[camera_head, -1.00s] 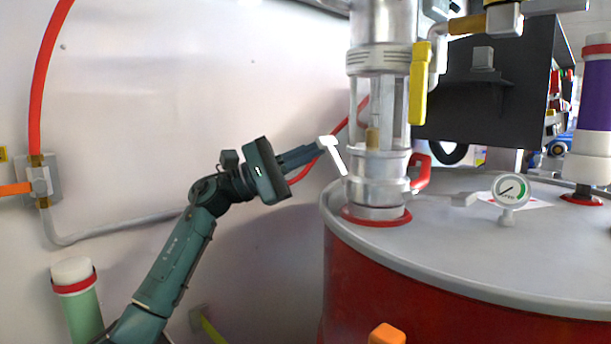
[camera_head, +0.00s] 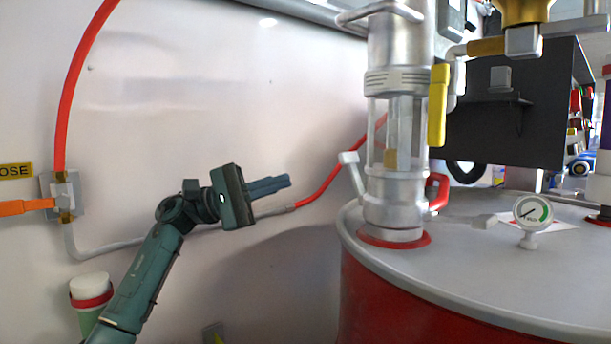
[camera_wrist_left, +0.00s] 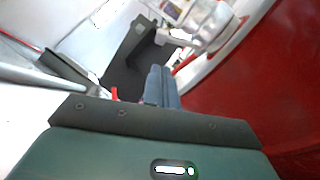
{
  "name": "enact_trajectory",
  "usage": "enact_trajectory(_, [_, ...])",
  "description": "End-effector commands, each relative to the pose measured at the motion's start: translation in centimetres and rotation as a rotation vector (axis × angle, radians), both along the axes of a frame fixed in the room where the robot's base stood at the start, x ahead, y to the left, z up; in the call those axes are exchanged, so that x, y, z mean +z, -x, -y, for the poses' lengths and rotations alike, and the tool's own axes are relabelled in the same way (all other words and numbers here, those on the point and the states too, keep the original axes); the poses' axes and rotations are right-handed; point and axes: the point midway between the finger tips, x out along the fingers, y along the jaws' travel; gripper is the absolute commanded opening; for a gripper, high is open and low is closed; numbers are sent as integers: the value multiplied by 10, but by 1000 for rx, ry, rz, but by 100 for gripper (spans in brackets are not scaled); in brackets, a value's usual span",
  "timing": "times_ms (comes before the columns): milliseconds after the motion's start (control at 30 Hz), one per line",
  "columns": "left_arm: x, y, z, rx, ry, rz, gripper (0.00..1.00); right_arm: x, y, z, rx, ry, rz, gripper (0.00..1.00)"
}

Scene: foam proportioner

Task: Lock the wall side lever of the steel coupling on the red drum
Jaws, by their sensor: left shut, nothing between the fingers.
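The steel coupling (camera_head: 393,205) stands upright on the lid of the red drum (camera_head: 400,305), at the foot of a clear-windowed steel column. Its wall side lever (camera_head: 352,172) is pale grey with a T-shaped tip and slants up and outward to the left. A red lever (camera_head: 438,192) sits on the coupling's right side, close to its body. My left gripper (camera_head: 287,181) is shut and empty, left of the pale lever and apart from it. In the left wrist view the shut fingers (camera_wrist_left: 161,72) point toward the coupling (camera_wrist_left: 208,25). My right gripper is not in view.
A red hose (camera_head: 345,165) and grey pipe run along the white wall behind my left arm. A yellow handle (camera_head: 438,105) hangs beside the column. A gauge (camera_head: 532,212) stands on the lid. The space between my fingers and the lever is clear.

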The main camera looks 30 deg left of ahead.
Motion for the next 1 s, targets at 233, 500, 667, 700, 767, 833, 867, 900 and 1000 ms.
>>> enact_trajectory(233, [-10, 13, -25, 1, -1, -2, 0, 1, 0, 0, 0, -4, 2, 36])
enact_trajectory(500, [-10, 16, -28, 0, -1, 0, 0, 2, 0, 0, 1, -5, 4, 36])
enact_trajectory(667, [-10, 15, -28, 0, -1, 0, 0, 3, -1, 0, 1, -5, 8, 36])
enact_trajectory(700, [-10, 15, -28, 0, -1, 0, 0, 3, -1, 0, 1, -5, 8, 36])
enact_trajectory(767, [-10, 15, -28, 0, -1, 0, 0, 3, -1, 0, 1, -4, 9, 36])
enact_trajectory(833, [-10, 15, -28, 0, -1, 0, 0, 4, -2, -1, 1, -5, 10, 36])
enact_trajectory(867, [-10, 15, -28, 0, -1, 0, 0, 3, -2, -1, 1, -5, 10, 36])
enact_trajectory(900, [-10, 15, -28, 0, -1, 0, 0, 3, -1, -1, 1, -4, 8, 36])
enact_trajectory(1000, [-10, 15, -28, 0, -1, 0, 0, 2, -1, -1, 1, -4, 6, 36])
